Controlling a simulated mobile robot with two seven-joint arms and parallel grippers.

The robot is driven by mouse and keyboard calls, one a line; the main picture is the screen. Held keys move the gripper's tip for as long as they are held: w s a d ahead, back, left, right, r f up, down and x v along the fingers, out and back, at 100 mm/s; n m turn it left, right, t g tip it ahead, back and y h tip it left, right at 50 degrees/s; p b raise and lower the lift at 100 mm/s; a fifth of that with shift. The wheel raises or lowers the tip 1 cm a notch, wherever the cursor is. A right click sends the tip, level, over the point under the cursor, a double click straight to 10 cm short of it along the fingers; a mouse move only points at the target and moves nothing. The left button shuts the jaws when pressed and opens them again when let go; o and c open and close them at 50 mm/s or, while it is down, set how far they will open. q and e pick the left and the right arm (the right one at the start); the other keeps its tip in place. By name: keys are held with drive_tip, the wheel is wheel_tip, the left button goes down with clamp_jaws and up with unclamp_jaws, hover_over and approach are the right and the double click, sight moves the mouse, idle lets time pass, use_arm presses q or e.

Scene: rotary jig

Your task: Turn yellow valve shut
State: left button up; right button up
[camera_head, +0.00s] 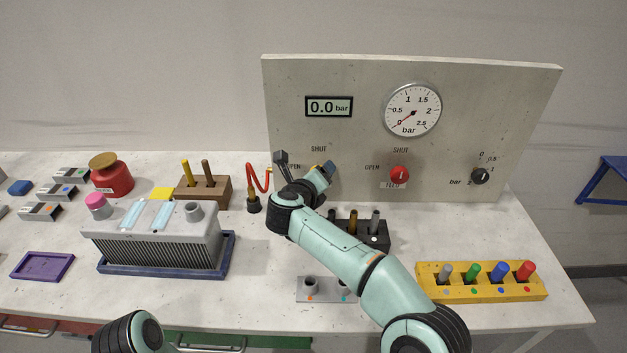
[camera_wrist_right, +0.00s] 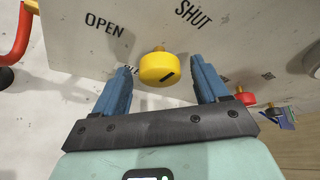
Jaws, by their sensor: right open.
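The yellow valve (camera_wrist_right: 158,67) is a round knob with a black mark on its face, mounted on the grey panel between the printed words OPEN and SHUT. I cannot tell for sure which word the mark points to. My right gripper (camera_head: 325,172) is at the panel's lower left. In the right wrist view its blue fingers are open, one on each side of the knob, with gaps visible between them and it. In the head view my right arm and gripper hide the yellow valve. Only a piece of my left arm shows at the bottom left; its gripper is out of view.
On the panel (camera_head: 440,80) are a red FEED knob (camera_head: 400,174), a black knob (camera_head: 480,176), a gauge (camera_head: 413,110) and a display (camera_head: 329,106) reading 0.0 bar.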

drive_tip(key=v, duration=1.3)
drive_tip(key=shift+s, duration=0.2)
